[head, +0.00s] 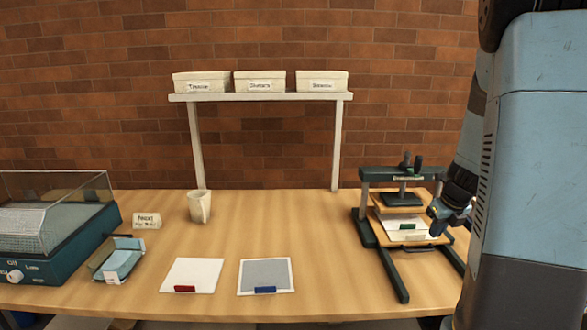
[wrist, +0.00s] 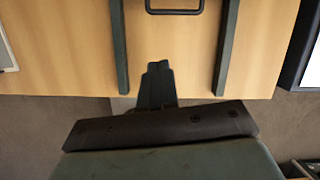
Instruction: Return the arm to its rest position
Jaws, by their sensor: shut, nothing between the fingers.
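My arm (head: 525,150) fills the right side of the head view, blue-grey with a dark lower part. My gripper (wrist: 157,66) shows in the wrist view with its two dark fingers together and nothing between them. It is over the table's front edge, between the two dark green legs of the press. In the head view its dark end (head: 437,212) shows left of the arm, in front of the press's right side, and its fingertips are hard to make out.
The green press (head: 363,210) stands on the wooden table (head: 330,235) at the right, close to my arm. Three boxes sit on a shelf (head: 260,97).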

